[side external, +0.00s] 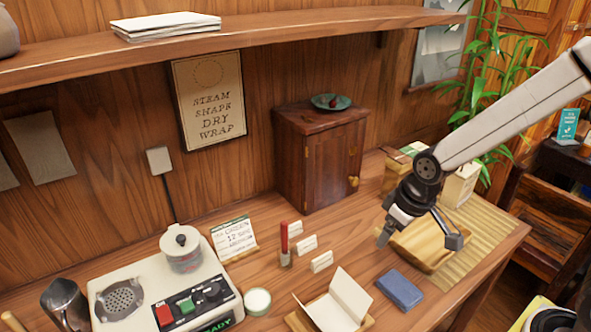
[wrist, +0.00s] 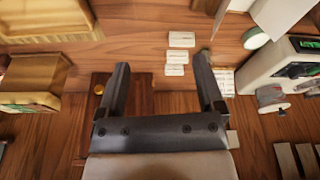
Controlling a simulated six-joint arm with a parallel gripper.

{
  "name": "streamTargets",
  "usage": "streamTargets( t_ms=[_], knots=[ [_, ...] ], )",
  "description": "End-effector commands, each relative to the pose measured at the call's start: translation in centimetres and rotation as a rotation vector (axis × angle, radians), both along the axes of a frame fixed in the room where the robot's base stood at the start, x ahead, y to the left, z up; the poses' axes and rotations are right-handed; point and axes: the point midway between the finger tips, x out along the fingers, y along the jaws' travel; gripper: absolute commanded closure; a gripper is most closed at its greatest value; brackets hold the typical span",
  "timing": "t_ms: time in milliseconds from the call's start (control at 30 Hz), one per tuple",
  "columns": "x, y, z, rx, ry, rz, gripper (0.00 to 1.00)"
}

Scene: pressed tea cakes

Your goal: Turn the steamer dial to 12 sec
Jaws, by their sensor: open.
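The cream steamer (side external: 140,290) stands at the front left of the table in the side external view. Its front panel has a red switch (side external: 164,314), a green button (side external: 187,305) and a black dial (side external: 212,291); the dial's pointer setting is too small to read. The display (side external: 215,325) reads READY. A card (side external: 233,238) behind it reads GREEN and 12 SEC. My gripper (side external: 419,240) is open and empty, above the wooden tray at right, far from the dial. In the wrist view my gripper (wrist: 162,62) shows open, with the steamer (wrist: 280,68) at right.
Between gripper and steamer are a blue cloth (side external: 400,290), an open folded paper (side external: 345,298), small white cards (side external: 321,262), a red-handled tool (side external: 284,240) and a white dish (side external: 257,301). A wooden cabinet (side external: 320,160) stands behind. A shelf (side external: 270,42) runs above.

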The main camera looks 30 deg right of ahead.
Motion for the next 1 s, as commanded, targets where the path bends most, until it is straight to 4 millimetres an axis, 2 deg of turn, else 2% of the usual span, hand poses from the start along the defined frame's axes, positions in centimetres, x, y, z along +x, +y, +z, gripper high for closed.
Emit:
streamTargets(
  t_ms=[200, 367, 500, 700, 800, 900, 1000],
  knots=[
    [5.3, 6.2, 0.5, 0.012, -0.019, 0.25, 0.13],
    [8.4, 11.8, 0.7, 0.027, -0.039, 0.447, 0.13],
    [10.3, 17.2, 0.7, 0.045, -0.059, 0.62, 0.13],
    [11.6, 24.7, 0.5, 0.073, -0.094, 0.849, 0.13],
    [11.7, 27.4, 0.4, 0.085, -0.109, 0.928, 0.13],
    [11.7, 29.1, 0.4, 0.092, -0.119, 0.979, 0.13],
    [11.7, 29.8, 0.3, 0.096, -0.122, 1.004, 0.13]
  ],
)
